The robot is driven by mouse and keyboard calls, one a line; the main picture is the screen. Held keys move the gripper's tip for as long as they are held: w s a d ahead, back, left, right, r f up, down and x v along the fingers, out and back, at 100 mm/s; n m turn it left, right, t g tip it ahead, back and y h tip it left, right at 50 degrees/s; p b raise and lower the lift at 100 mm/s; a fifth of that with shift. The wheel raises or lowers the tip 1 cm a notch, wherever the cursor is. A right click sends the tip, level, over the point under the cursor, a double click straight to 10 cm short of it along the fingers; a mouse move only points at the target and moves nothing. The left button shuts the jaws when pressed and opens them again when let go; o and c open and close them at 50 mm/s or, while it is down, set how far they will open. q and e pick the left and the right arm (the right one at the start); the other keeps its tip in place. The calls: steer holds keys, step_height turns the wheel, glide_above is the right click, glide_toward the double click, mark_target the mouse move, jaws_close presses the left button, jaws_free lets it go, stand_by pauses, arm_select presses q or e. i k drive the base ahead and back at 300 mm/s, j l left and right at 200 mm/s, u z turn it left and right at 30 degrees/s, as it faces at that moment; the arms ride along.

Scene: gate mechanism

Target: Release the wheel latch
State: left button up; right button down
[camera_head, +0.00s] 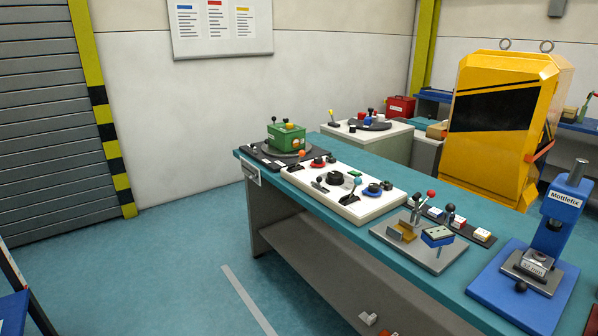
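A white control panel (348,203) lies on the teal workbench (445,290). A black round wheel-like part (335,178) sits on its middle, and a blue round knob (373,190) sits to the right. A black lever (350,197) stands at the panel's front, and a red round part (318,162) is near its left end. I cannot tell which part is the wheel latch or whether it is engaged. Neither of my grippers is visible.
A green box (286,140) on a round base stands at the bench's far left. A grey fixture plate (420,252) and a blue press (560,222) stand to the right. A yellow machine (502,130) is behind. The floor left of the bench is mostly clear.

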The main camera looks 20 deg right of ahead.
mark_target(319, 179)
steer(key=i+z, duration=0.1)
steer(key=i, duration=0.6)
steer(key=i+j+z, duration=0.1)
steer(key=i, duration=0.65)
steer(key=i+j+z, duration=0.2)
steer(key=i+z, duration=0.15)
steer(key=i, duration=0.15)
steer(key=i+j+z, duration=0.4)
steer(key=i+l, duration=0.05)
steer(key=i, duration=0.05)
